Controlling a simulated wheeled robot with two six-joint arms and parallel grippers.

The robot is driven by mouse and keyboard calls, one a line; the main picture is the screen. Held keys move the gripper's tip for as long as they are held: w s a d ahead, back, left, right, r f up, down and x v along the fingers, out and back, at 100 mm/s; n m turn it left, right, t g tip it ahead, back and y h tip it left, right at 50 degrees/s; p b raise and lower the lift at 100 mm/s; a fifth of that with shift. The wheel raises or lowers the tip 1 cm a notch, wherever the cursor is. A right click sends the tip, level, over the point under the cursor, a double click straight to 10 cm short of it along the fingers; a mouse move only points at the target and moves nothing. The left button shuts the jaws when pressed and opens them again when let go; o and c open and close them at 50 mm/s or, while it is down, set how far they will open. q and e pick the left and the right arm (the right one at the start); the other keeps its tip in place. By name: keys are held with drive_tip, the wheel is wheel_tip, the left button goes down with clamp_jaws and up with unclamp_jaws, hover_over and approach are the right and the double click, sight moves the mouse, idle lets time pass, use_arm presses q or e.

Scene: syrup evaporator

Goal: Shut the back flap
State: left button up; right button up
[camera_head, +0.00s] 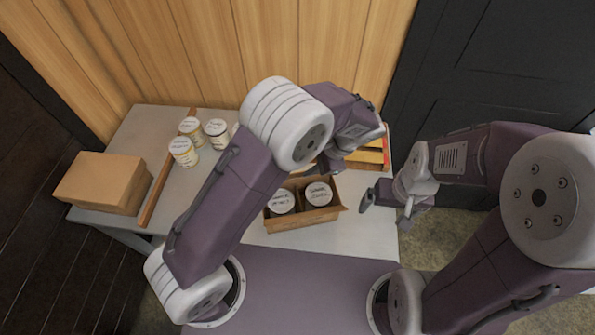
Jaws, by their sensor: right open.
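An open cardboard box (304,222) holding jars with white labelled lids (318,193) stands on the table in the middle of the view. Its front wall and right side show. Its back edge and back flap are largely hidden behind my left arm, so I cannot tell how the flap stands. My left gripper (329,163) is over the box's back side, mostly hidden by its own wrist; its jaws cannot be made out. My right gripper (386,209) is open and empty, just right of the box and apart from it.
A closed brown box (103,182) sits at the table's left end, beside a long wooden strip (160,187). Several jars (184,151) stand right of the strip. A wooden tray with a red edge (370,157) lies behind the box. The grey table (345,238) is clear in front.

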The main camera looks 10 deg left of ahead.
sight(296, 175)
use_arm(q)
drive_tip(key=p+x, duration=0.1)
drive_tip(key=x, duration=0.5)
drive_tip(key=shift+w+a+f, duration=0.15)
drive_tip(key=shift+a+f, duration=0.1)
drive_tip(key=shift+a, duration=0.1)
drive_tip(key=shift+f, duration=0.35)
drive_tip(key=shift+a+f, duration=0.1)
drive_tip(key=shift+a, duration=0.1)
drive_tip(key=shift+w, duration=0.1)
drive_tip(key=c, duration=0.4)
clamp_jaws()
